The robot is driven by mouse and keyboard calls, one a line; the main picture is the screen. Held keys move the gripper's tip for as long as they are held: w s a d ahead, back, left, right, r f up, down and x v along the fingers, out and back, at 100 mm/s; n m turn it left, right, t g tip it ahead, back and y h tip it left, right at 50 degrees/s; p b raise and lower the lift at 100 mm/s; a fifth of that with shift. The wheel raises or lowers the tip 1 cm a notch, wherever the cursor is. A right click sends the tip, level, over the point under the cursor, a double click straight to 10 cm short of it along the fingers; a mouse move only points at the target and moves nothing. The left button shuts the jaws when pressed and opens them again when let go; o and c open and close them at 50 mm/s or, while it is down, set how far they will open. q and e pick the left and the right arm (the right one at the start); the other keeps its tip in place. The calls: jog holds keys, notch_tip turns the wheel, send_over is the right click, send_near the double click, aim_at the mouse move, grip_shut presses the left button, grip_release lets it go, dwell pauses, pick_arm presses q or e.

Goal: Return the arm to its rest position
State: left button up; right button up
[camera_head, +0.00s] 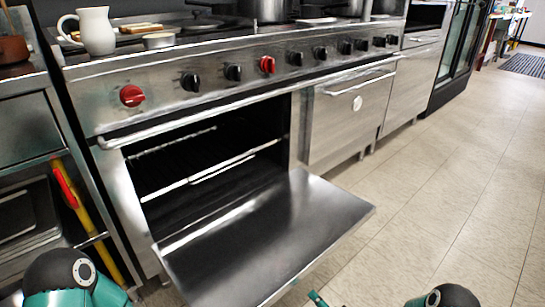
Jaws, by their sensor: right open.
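The oven (200,165) stands with its door (265,240) folded down flat, and its dark inside with wire racks shows. My right gripper (318,299) shows only as a small teal piece at the bottom edge, just below the front of the open door; it is open, and most of it is cut off. My right arm's dark and teal joint shows at the bottom right. My left arm's joint shows at the bottom left, and my left gripper is out of view.
A white pitcher (96,31) and a small metal dish (159,41) stand on the stove top, with pots (264,9) farther back. Red and black knobs line the front. A yellow-handled tool (88,220) leans left of the oven. The tiled floor (460,170) at right is clear.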

jog(key=s+a+r+n+g+h+p, duration=0.1)
jog(key=s+r+n+g+p, duration=0.2)
jog(key=s, duration=0.6)
jog(key=s+a+r+n+g+h, duration=0.15)
jog(key=s+g, duration=0.35)
jog(key=s, duration=0.5)
jog(key=s+r+n+g+p, duration=0.2)
jog(key=s+r+g, duration=0.15)
jog(key=s, duration=0.55)
notch_tip(320, 180, up, 35)
jog(key=p, duration=3.6)
jog(key=shift+w+r, duration=0.15)
jog(key=shift+w, duration=0.15)
jog(key=shift+m, duration=0.25)
